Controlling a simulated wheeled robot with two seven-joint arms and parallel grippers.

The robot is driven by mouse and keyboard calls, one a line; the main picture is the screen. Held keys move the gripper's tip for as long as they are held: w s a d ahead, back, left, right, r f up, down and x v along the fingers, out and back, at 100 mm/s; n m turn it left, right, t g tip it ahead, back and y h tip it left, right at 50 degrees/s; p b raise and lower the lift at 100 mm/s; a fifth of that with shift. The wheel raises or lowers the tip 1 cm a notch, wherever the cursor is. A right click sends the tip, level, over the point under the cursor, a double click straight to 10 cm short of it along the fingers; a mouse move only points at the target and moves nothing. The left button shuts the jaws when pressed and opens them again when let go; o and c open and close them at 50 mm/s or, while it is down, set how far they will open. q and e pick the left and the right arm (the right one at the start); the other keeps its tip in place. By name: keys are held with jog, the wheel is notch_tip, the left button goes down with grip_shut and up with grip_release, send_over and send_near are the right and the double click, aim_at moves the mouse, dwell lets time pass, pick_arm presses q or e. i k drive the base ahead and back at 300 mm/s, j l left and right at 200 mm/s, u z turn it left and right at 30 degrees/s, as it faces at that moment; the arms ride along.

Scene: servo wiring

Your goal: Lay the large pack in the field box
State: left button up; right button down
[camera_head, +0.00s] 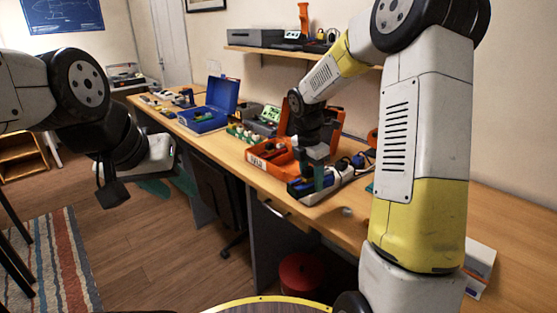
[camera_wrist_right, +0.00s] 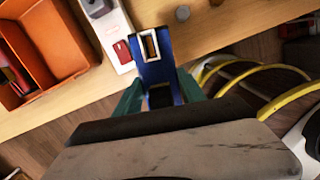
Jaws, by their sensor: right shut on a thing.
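My right gripper (camera_head: 308,183) is shut on a blue pack, taken to be the large pack, low over the bench's front edge. In the right wrist view the blue pack (camera_wrist_right: 153,62) has a pale-framed slot and sits between the green fingers (camera_wrist_right: 158,98). The orange field box (camera_head: 268,163) has its lid raised behind. It lies just left of the right gripper, and its open compartments (camera_wrist_right: 58,38) show at the left of the wrist view. The pack is outside the box. My left gripper (camera_head: 170,185) hangs over the floor at left, its green fingers apart and empty.
A white strip (camera_wrist_right: 105,30) with a red switch lies beside the pack. An open blue case (camera_head: 207,118) stands further along the bench. A grey instrument (camera_head: 265,121) sits behind the field box. The bench (camera_head: 345,222) is mostly bare at front right.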

aim_at(297, 171)
jog(key=i, duration=0.85)
